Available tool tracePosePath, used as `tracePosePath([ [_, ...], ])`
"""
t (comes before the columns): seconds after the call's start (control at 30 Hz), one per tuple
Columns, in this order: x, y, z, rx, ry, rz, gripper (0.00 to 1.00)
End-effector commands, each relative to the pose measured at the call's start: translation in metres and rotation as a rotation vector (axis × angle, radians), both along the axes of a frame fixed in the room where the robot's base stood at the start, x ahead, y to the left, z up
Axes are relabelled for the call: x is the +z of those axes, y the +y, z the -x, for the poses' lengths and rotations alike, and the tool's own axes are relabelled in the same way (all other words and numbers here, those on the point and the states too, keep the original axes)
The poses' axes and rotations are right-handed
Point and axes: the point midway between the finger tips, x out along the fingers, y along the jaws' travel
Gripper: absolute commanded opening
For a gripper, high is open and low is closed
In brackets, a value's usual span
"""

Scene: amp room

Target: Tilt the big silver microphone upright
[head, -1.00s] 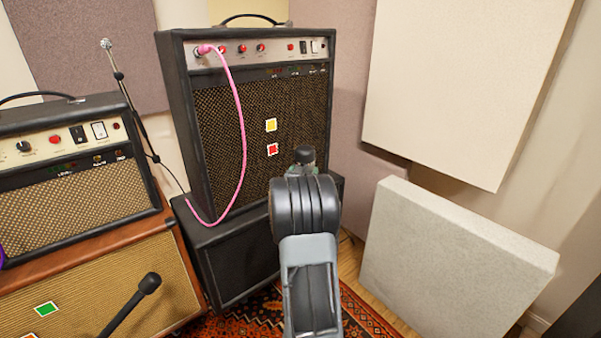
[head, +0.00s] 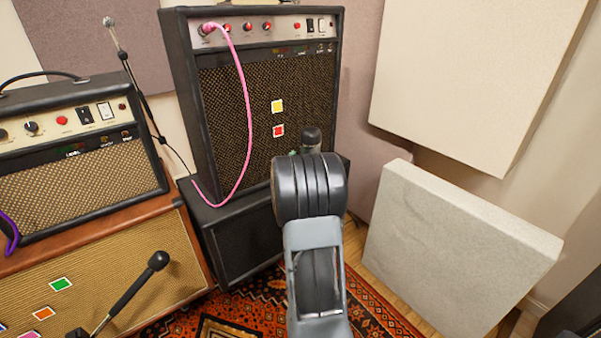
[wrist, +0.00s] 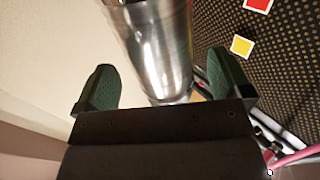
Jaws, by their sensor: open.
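A large shiny silver cylinder (wrist: 158,45), which looks like the big silver microphone, fills the upper middle of the wrist view. Its top end runs out of the frame, so its full tilt cannot be told. My gripper (wrist: 163,82) is open, with one green-padded finger on each side of the cylinder. Gaps show between both fingers and the metal; no contact is visible. In the head view my arm covers this spot and the silver cylinder is hidden.
A tall black amp (head: 262,110) with a pink cable (head: 248,110) stands behind my arm. A lower amp (head: 85,180) sits at left, with a thin microphone stand (head: 130,75) and a black boom (head: 135,288) nearby. A pale panel (head: 450,240) leans at right.

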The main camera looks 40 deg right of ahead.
Motion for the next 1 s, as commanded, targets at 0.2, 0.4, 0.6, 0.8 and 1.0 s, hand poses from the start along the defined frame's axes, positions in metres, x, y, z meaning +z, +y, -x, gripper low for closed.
tracePosePath([
  [0.2,0.0,0.042,0.022,0.001,0.001,0.0,0.96],
  [0.4,-0.002,0.071,0.038,0.001,0.001,0.0,0.96],
  [0.6,-0.004,0.087,0.046,-0.001,0.0,0.0,0.96],
  [0.8,-0.005,0.092,0.049,-0.001,0.0,0.0,0.96],
  [1.0,-0.005,0.092,0.049,-0.001,0.0,0.0,0.96],
])
